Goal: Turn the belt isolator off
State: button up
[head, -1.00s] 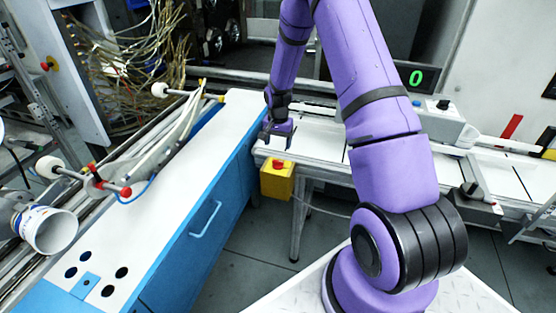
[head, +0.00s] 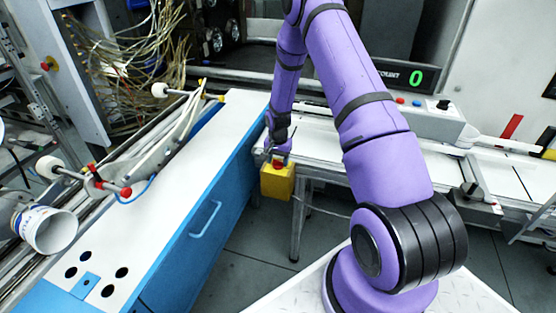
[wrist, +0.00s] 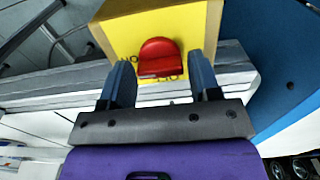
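The belt isolator is a yellow box (head: 278,183) with a red knob (head: 279,164), fixed by the end of the white conveyor. In the wrist view the yellow box (wrist: 120,30) fills the top middle, with the red knob (wrist: 160,56) on its face. Dark lettering beside the knob is partly hidden and shows upside down. My gripper (head: 278,156) is right at the knob in the head view. In the wrist view my gripper (wrist: 161,74) is open, one finger on each side of the knob, with gaps showing. Contact with the knob is not visible.
A blue cabinet with a white top (head: 180,170) stands close on the left of the isolator. The white conveyor (head: 325,150) runs to the right. A control box (head: 432,115) and a counter display reading 0 (head: 415,78) stand behind it. Floor below is open.

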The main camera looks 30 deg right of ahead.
jog(key=c, duration=0.5)
jog(key=shift+c, duration=0.2)
jog(key=shift+n, duration=0.3)
jog(key=n, duration=1.1)
jog(key=shift+n, duration=0.3)
jog(key=n, duration=0.5)
jog(key=shift+n, duration=0.3)
jog(key=o, duration=0.9)
